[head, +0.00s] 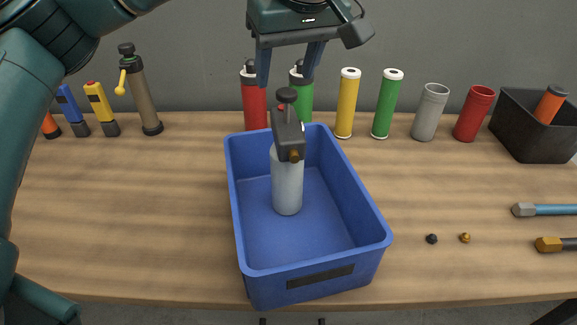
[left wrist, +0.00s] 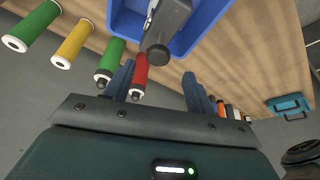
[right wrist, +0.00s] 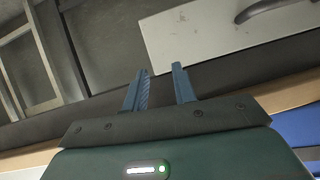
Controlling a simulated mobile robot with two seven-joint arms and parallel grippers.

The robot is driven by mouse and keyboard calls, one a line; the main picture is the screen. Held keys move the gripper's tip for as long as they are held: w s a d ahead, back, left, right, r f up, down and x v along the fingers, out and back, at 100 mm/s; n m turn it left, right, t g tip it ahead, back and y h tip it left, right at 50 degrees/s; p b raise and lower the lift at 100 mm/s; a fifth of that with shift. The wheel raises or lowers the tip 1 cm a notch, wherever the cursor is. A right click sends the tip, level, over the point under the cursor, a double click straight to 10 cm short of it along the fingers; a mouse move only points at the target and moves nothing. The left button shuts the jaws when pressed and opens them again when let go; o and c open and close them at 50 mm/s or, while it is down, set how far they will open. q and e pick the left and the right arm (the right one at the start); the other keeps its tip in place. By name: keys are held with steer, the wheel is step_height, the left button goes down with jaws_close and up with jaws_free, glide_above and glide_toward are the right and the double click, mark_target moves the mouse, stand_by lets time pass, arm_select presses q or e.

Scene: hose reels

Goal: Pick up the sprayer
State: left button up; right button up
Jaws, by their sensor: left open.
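The sprayer stands upright in the blue bin (head: 240,225). It has a pale grey bottle (head: 287,185), a dark grey head (head: 288,137), a black knob on top and a brass nozzle facing the front. My left gripper (head: 288,78) is open and empty above and behind the sprayer, fingers pointing down. In the left wrist view, the sprayer's dark head (left wrist: 168,22) lies beyond the fingers, apart from them. My right gripper (right wrist: 160,72) is open and empty, away from the bin; it does not show in the head view.
Red (head: 255,100), green and yellow (head: 348,105) cylinders stand behind the bin. A brown pump bottle (head: 145,95) is at left, a black crate (head: 530,130) at right. Two small fittings (head: 432,239) and two tools (head: 548,210) lie at right. The table left of the bin is clear.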

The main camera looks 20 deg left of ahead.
mark_target(287, 91)
arm_select(q)
steer(key=shift+d+p+x, duration=0.2)
steer(key=shift+x, duration=1.55)
steer(key=shift+d+p+x, duration=0.15)
steer(key=shift+d+x, duration=0.1)
steer(key=shift+x, duration=1.45)
steer(key=shift+f, duration=0.15)
steer(key=shift+s, duration=0.1)
steer(key=shift+c, duration=0.3)
jaws_close()
